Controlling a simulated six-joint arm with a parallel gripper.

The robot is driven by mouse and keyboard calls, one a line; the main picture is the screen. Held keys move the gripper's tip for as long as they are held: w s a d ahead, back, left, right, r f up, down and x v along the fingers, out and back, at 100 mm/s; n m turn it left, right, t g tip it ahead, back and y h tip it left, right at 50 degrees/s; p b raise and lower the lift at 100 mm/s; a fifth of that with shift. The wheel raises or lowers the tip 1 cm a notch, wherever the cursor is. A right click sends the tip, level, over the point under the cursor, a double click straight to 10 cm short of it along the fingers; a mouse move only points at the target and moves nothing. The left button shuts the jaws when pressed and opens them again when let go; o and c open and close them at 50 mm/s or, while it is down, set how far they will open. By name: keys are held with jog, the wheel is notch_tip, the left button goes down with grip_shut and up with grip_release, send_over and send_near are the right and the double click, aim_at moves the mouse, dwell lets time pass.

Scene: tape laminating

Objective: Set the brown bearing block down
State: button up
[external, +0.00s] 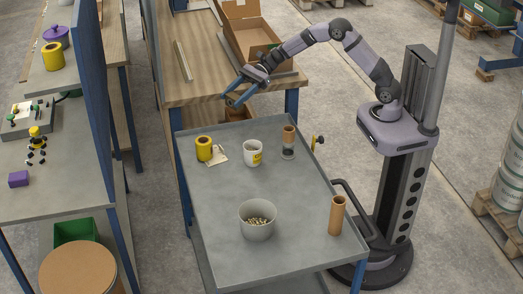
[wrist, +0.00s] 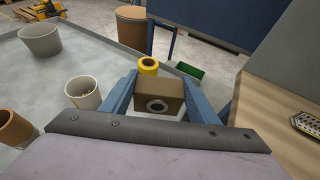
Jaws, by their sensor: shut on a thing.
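The brown bearing block (wrist: 172,88) shows in the wrist view, a brown block with a round ringed hole facing the camera. It sits between the two blue fingers of my gripper (wrist: 159,92), which is shut on it. In the external view my gripper (external: 236,98) is held in the air near the front edge of the wooden bench (external: 192,92), beyond the far end of the grey cart (external: 200,210). The block is hard to make out there. In the wrist view the cart top is to the left and the bench to the right.
On the cart stand a yellow roll (external: 203,150), a white cup (external: 252,153), a brown-topped cylinder (external: 288,138), a grey bowl (external: 257,223) of pellets and a brown tube (external: 337,216). An open cardboard box (external: 240,32) lies on the bench. The cart has bare room between these items.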

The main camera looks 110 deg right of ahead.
jog(key=s+d+f, duration=0.2)
jog(key=s, duration=0.4)
jog(key=s+a+f+n+g+y, duration=0.1)
jog(key=s+a+n+g+y, duration=0.25)
jog(key=s+a, duration=0.4)
jog(key=shift+t, duration=0.45)
jog(key=shift+w+a+f, duration=0.2)
jog(key=shift+w+f, duration=0.05)
jog(key=shift+f, duration=1.45)
jog(key=shift+w+a+f, duration=0.25)
jog(key=shift+f, duration=1.5)
jog(key=shift+w+a+f, duration=0.2)
jog(key=shift+w+f, duration=0.05)
jog(key=shift+f, duration=1.45)
jog(key=shift+f, duration=0.15)
jog(key=o, duration=1.7)
jog(key=shift+o, duration=0.2)
